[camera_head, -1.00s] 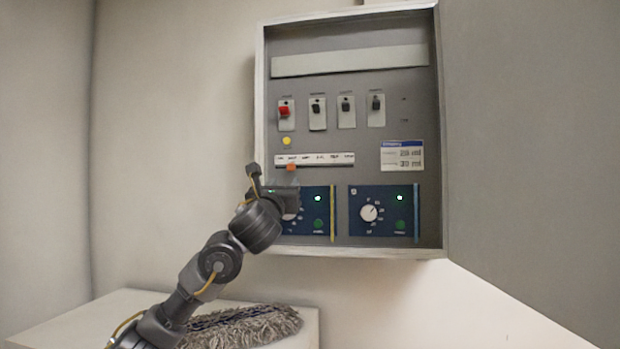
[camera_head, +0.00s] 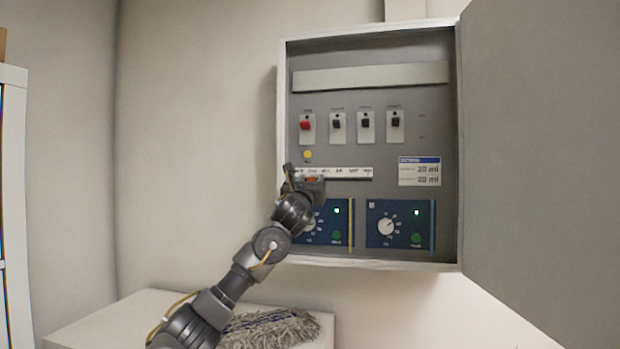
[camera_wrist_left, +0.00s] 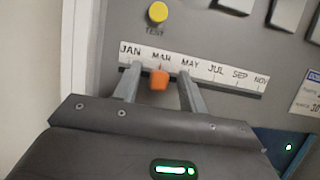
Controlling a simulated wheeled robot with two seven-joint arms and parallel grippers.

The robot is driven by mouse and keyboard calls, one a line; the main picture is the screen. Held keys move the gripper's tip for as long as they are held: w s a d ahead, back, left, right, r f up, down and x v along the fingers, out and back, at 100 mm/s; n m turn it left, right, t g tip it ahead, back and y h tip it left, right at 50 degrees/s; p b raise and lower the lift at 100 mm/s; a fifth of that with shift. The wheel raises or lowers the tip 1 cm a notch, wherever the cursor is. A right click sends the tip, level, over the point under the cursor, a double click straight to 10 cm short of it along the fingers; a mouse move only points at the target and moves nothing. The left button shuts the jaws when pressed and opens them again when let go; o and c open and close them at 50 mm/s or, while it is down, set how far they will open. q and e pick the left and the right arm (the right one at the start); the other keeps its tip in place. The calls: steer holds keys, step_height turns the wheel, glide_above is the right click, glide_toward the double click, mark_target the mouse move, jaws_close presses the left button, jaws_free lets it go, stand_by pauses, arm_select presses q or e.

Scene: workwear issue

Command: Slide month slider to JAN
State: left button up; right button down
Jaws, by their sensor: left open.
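The month slider has an orange knob (camera_wrist_left: 159,80) under a white label strip (camera_wrist_left: 205,70) reading JAN, MAR, MAY, JUL, SEP, NOV. In the left wrist view the knob sits by MAR, to the right of JAN. My left gripper (camera_wrist_left: 160,91) is open, one finger on each side of the knob, with visible gaps. My right gripper is not in view.
A yellow TEST button (camera_wrist_left: 158,12) is above the strip. Several switches, including a red one (camera_head: 306,126), are higher up. Dial modules (camera_head: 400,224) are below. The open cabinet door (camera_head: 540,150) stands to the right. A grey mop head (camera_head: 268,329) lies on a white surface.

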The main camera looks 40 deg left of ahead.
mark_target(298, 174)
arm_select(q)
steer(key=shift+w+f, duration=0.1)
steer(key=shift+w, duration=0.05)
steer(key=shift+s, duration=0.3)
steer(key=c, duration=0.4)
jaws_close()
steer(key=a, duration=0.1)
steer(key=s+a, duration=0.2)
steer(key=shift+a, duration=0.4)
steer(key=shift+r, duration=0.2)
